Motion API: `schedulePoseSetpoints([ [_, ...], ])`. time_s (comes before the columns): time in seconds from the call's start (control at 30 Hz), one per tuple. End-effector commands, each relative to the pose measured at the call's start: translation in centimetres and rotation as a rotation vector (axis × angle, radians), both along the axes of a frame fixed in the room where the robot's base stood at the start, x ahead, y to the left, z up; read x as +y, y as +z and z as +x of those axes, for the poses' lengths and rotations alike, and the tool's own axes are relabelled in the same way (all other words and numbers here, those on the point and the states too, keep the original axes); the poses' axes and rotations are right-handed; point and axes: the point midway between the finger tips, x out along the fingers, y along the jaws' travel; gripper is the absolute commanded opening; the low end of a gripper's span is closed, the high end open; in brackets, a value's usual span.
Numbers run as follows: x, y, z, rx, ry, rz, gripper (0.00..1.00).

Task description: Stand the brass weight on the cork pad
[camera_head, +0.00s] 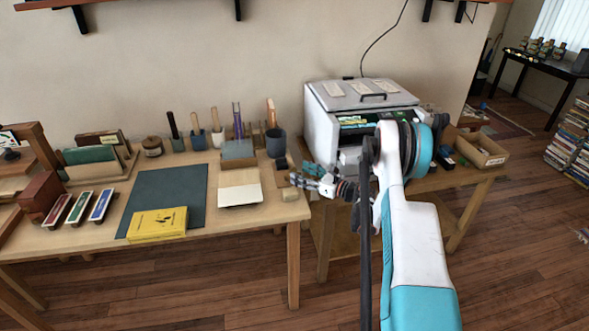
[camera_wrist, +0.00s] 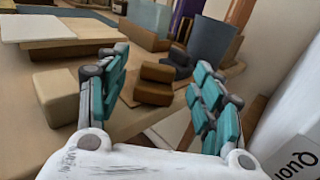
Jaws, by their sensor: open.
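My gripper (camera_head: 304,182) is at the right end of the wooden table. In the wrist view my gripper (camera_wrist: 160,65) is open, with teal-padded fingers spread and nothing held between them. Beyond and between the fingers, a stepped brown block (camera_wrist: 156,83) rests on a thin brown pad (camera_wrist: 127,92), which may be the cork pad. A small dark rounded object (camera_wrist: 180,58) is just behind the block. I cannot tell for sure which thing is the brass weight; none shows a clear brass shine.
A tan block (camera_wrist: 58,98) lies left of the fingers; it also shows in the head view (camera_head: 290,195). A dark cup (camera_head: 276,143) and a white-topped board (camera_head: 240,194) are close by. The green mat (camera_head: 165,193) holds a yellow box (camera_head: 158,223).

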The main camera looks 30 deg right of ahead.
Motion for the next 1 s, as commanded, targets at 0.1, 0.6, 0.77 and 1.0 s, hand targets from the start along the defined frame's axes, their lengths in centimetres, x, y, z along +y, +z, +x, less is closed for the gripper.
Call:
schedulePoseSetpoints([
  [0.1,-1.4,0.3,-2.3,0.0,-0.003,0.0,0.61],
  [0.6,-3.7,0.0,-6.8,0.0,0.0,0.0,0.61],
  [0.77,-3.7,0.0,-6.8,0.0,0.001,0.0,0.61],
  [1.0,-3.7,0.0,-6.8,0.0,0.0,0.0,0.61],
])
